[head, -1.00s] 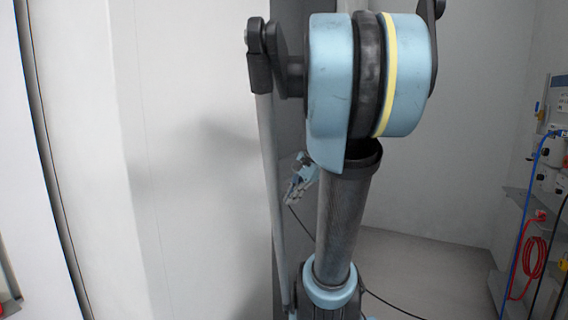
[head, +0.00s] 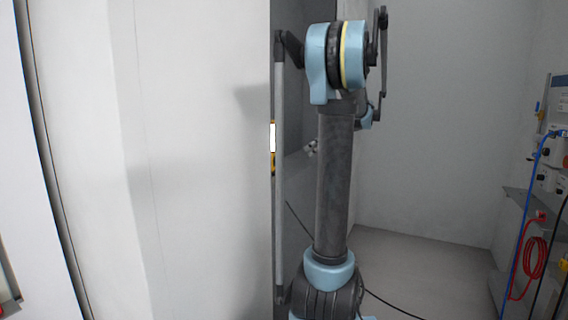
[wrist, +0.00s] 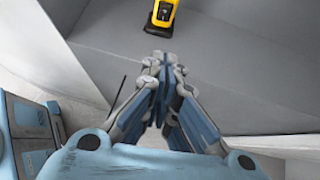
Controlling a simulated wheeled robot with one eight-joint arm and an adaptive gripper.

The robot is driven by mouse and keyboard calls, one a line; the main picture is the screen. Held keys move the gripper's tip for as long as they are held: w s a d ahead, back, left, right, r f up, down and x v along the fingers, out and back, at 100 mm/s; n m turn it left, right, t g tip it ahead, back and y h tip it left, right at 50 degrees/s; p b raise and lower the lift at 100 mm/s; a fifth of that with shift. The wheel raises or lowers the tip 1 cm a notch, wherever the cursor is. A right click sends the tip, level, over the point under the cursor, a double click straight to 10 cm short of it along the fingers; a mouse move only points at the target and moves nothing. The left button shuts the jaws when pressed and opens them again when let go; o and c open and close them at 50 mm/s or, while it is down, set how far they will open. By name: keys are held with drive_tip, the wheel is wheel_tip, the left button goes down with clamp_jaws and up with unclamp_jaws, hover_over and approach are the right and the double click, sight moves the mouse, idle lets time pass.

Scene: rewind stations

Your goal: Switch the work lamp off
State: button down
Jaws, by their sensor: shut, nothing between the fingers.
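The work lamp is yellow and partly shows in the head view (head: 272,137) as a bright white strip with yellow edges, between the pale wall's edge and my arm. In the wrist view, the lower part of the yellow lamp (wrist: 164,14) and its black foot show at the top edge, on a grey surface. Its upper part is cut off there, and I cannot make out a switch. My gripper (wrist: 163,66) is shut and empty, below the lamp in the wrist view and apart from it.
A large pale wall (head: 200,150) fills the left and hides part of the lamp. A shelf (head: 518,200) at the right carries equipment, with a blue cable and a red coiled cable (head: 535,262). A black cable (head: 395,303) lies on the floor. The floor at centre right looks otherwise clear.

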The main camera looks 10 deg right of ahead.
drive_tip(key=x, duration=0.7)
drive_tip(key=r+x, duration=0.1)
drive_tip(key=x, duration=0.3)
drive_tip(key=shift+w+a+f, duration=0.15)
drive_tip(key=shift+w+a, duration=0.1)
drive_tip(key=shift+a, duration=0.3)
drive_tip(key=shift+w+a, duration=0.5)
drive_tip(key=shift+a, duration=0.3)
drive_tip(key=shift+d, duration=0.15)
